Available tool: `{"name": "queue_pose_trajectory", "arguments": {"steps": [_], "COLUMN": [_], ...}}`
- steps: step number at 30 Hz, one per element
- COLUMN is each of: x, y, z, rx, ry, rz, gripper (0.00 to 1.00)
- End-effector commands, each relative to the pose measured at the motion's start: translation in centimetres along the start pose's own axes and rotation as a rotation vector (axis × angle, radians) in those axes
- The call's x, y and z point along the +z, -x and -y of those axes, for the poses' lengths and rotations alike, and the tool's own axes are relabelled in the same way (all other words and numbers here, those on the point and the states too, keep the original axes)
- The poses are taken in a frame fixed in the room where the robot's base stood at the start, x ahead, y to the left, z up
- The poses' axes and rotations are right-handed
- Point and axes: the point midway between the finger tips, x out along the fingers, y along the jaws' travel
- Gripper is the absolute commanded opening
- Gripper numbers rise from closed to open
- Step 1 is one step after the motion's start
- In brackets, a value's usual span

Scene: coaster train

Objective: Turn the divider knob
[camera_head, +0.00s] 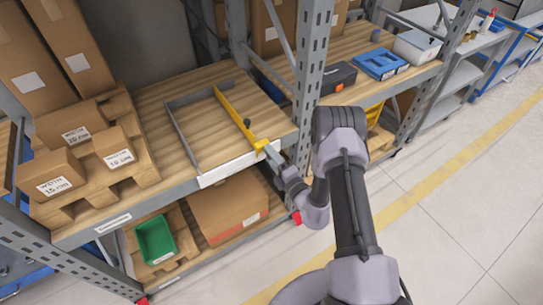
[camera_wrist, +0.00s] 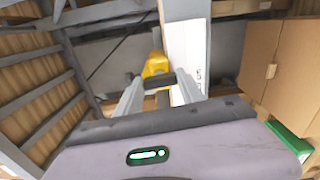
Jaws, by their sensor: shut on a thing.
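The yellow divider (camera_head: 236,110) runs front to back on the wooden shelf deck (camera_head: 195,95). Its front end reaches the shelf's front edge. My gripper (camera_head: 268,150) is at that front end, coming from the lower right. In the wrist view, my gripper (camera_wrist: 160,84) is shut on a small dark bar, the divider knob (camera_wrist: 160,79), in front of the yellow end of the divider (camera_wrist: 155,64). The knob is hidden by my gripper in the head view, and its turn angle cannot be told.
A grey divider (camera_head: 180,133) stands to the left. Cartons on a pallet (camera_head: 100,150) fill the shelf's left part. A rack upright (camera_head: 309,85) stands close right of my gripper. A green bin (camera_head: 156,240) and a large carton (camera_head: 228,208) sit below. The floor at right is clear.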

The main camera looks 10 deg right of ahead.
Motion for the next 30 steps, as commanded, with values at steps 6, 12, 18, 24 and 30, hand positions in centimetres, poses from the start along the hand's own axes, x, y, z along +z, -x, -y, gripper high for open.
{"name": "queue_pose_trajectory", "arguments": {"steps": [6,12,18,24,30], "x": [-0.1,-0.1,-0.1,0.0,0.0], "y": [0.1,0.1,0.1,0.0,1.2], "z": [0.1,0.1,0.1,0.0,0.0], "rx": [-0.002,-0.002,-0.002,-0.001,-0.003], "ry": [-0.013,-0.013,-0.012,-0.012,-0.013], "rz": [-0.001,-0.001,-0.001,0.0,0.0], "gripper": [0.05,0.05,0.67,0.67,0.67]}}
